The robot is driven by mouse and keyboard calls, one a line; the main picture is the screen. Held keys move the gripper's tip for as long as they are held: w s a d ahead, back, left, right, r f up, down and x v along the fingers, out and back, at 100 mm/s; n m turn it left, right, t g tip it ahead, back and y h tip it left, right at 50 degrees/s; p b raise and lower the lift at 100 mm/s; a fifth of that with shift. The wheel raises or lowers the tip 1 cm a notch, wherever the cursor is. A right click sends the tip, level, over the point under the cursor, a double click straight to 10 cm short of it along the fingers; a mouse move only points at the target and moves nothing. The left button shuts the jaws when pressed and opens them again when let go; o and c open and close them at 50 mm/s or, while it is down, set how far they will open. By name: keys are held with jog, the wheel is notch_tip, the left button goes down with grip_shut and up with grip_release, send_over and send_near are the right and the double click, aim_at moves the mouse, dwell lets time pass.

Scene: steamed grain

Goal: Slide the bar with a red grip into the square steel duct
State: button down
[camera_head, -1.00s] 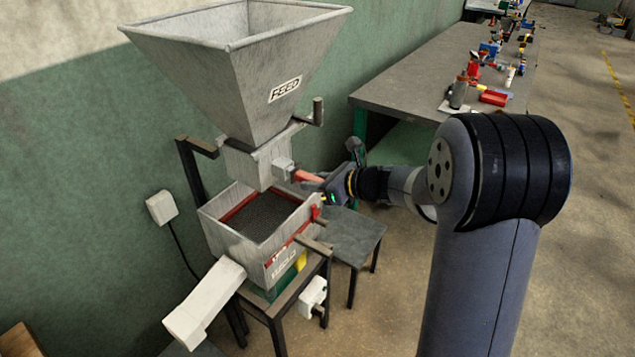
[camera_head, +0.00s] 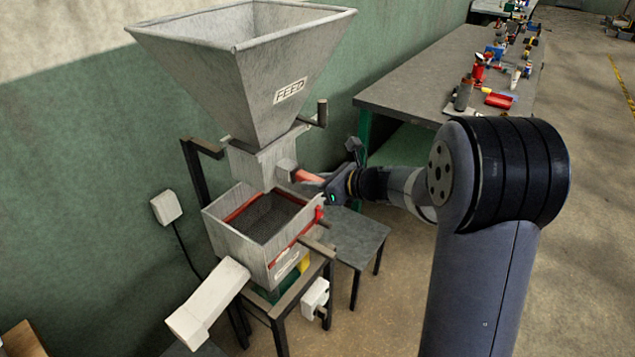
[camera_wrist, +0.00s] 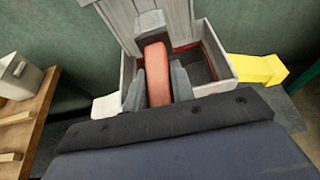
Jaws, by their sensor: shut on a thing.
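My gripper (camera_head: 322,182) is shut on the red grip (camera_head: 308,176) of the bar, at the side of the hopper's neck. In the wrist view the red grip (camera_wrist: 157,68) lies between the two grey fingers of my gripper (camera_wrist: 160,86). The square steel duct (camera_head: 286,170) sticks out of the neck towards my gripper; it also shows in the wrist view (camera_wrist: 151,24). The grip's far end meets the duct's mouth or sits very close to it. The bar beyond the grip is hidden, so how deep it lies cannot be told.
The feed hopper (camera_head: 240,70) rises above the duct. An open box of dark grain (camera_head: 225,218) with red trim stands below, with a white chute (camera_head: 208,305) in front. A grey side table (camera_head: 358,240) and a cluttered workbench (camera_head: 410,80) stand to the right.

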jog(key=shift+w+a+r, duration=0.1)
jog(key=shift+w+a, duration=0.15)
jog(key=shift+a, duration=0.1)
dwell(0.3)
jog(key=c, duration=1.1)
grip_release()
jog(key=b+v, duration=0.1)
jog(key=v, duration=0.9)
jog(key=shift+s+d, duration=0.25)
jog(key=shift+d, duration=0.05)
jog(key=p+x, duration=0.1)
jog(key=x, duration=1)
jog(key=shift+r, duration=0.1)
jog(key=shift+s+d, duration=0.15)
jog(key=shift+d, duration=0.1)
jog(key=shift+r, duration=0.1)
